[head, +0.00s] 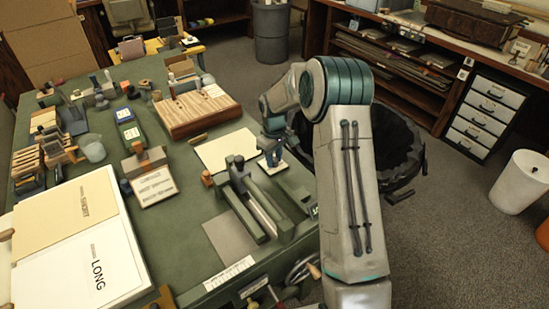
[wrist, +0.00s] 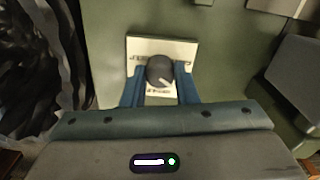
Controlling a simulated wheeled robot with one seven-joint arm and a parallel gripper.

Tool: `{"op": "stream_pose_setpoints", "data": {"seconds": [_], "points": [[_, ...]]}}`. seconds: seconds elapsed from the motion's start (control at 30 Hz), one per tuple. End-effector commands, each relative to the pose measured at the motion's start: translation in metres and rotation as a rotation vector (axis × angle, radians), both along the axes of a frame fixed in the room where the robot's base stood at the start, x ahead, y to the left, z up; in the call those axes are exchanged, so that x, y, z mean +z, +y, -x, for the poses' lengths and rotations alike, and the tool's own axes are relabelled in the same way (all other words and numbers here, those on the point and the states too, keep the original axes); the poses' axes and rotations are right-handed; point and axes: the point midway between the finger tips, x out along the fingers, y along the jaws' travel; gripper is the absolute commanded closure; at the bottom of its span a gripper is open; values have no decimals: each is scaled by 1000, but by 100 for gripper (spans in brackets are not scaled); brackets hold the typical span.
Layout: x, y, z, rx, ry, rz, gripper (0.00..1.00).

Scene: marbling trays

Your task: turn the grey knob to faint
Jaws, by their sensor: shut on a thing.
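The grey knob (wrist: 160,69) is round and dark, with a white pointer mark toward its lower right in the wrist view. It sits on a white label plate (wrist: 180,46) whose printed words are too small to read, so I cannot tell which setting it points at. My gripper (wrist: 160,75) has its two blue fingers on either side of the knob, closed on it. In the head view my gripper (head: 271,146) reaches down at the right edge of the green table, over the white plate (head: 268,162). The knob itself is hidden there.
A green clamp-like block (head: 255,205) stands close in front of my gripper. A wooden slatted box (head: 198,112) and a cream sheet (head: 225,150) lie to the left. A dark round bin (head: 395,160) stands on the floor behind my arm.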

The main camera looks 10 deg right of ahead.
Motion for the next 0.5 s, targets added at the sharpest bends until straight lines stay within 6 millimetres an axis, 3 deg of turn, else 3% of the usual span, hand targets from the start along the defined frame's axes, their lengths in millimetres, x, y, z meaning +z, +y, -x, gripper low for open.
{"op": "stream_pose_setpoints", "data": {"seconds": [0.5], "points": [[1, -1, -1, 86, -2, 1, 96]]}}
